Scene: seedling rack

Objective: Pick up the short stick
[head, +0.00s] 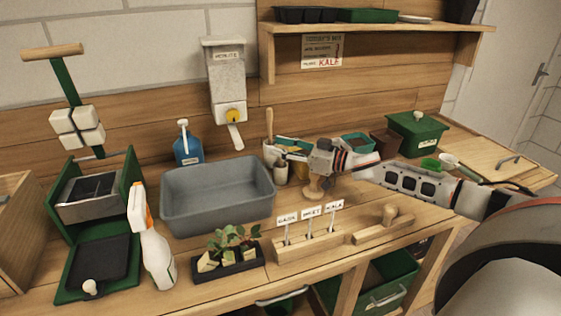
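A wooden stick (269,123) stands upright in a pale cup (270,157) at the back of the bench, just right of the grey basin. I cannot tell whether it is the short stick; no other stick shows clearly there. My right gripper (277,146) reaches in from the right, its fingers pointing left at the cup's rim, close beside the stick. The fingers are small and overlap the cup, so I cannot tell whether they are apart or closed on something. My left gripper is not in view.
A grey basin (177,217) and blue bottle (187,147) stand left of the cup. A small pot (281,173) and a wooden stamp (315,187) are close under my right gripper. In front are a label block (300,254), seedling tray (230,269) and spray bottle (155,250).

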